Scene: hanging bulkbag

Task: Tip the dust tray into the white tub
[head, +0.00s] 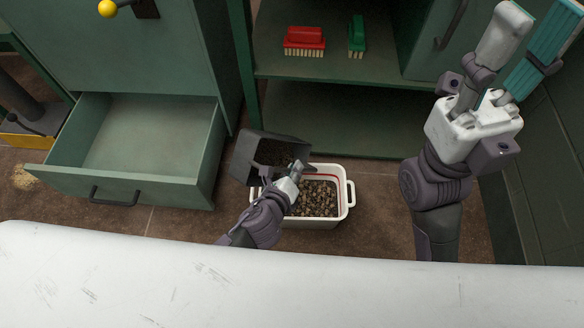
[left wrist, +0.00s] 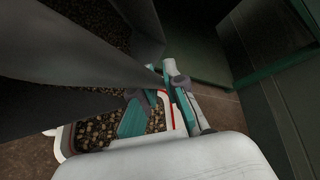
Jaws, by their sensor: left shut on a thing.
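The dust tray (head: 250,143) is a dark grey scoop with dark brown grains inside. It is held over the left back part of the white tub (head: 346,203) and looks tilted. The tub stands on the floor and holds brown grains. My left gripper (head: 296,170) is shut on the tray's right side, above the tub. In the left wrist view, the tray's grey wall (left wrist: 50,75) runs in between the gripper's teal fingers (left wrist: 158,90). The tub's rim (left wrist: 66,142) shows below. My right gripper (head: 538,35) is open and empty at the upper right.
An open green drawer (head: 145,135) is left of the tub. A green shelf (head: 340,70) behind it carries a red brush (head: 304,40) and a green brush (head: 357,36). A pale pile (head: 25,178) lies on the floor far left. A white surface (head: 300,290) spans the front.

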